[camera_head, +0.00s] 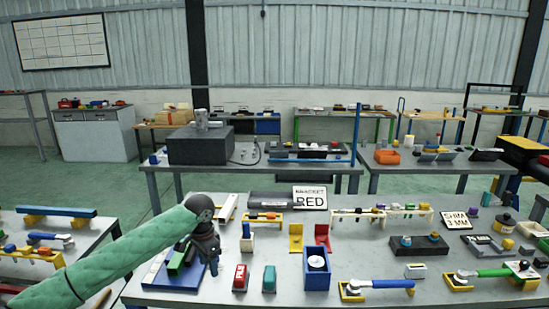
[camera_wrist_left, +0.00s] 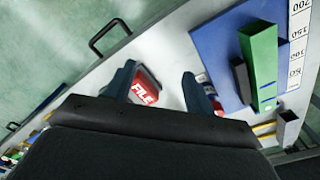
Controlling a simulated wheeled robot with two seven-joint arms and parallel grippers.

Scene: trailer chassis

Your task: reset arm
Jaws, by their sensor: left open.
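My left arm comes in from the left in a green sleeve, and its gripper (camera_head: 213,266) points down over the near left part of the bench (camera_head: 330,262). In the left wrist view its two dark fingers (camera_wrist_left: 160,86) stand apart, with nothing held. A red block marked FILE (camera_wrist_left: 145,88) shows between and beyond the fingers, on the tabletop. A blue board (camera_wrist_left: 222,62) with a green upright block (camera_wrist_left: 263,62) lies to the right in that view. In the head view this blue board (camera_head: 160,277) is partly hidden behind my arm. My right gripper is not in view.
A red block (camera_head: 240,278), a teal block (camera_head: 269,279) and a blue box (camera_head: 317,272) stand close right of the gripper. Another table (camera_head: 85,237) is at left. A bare strip lies along the near edge.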

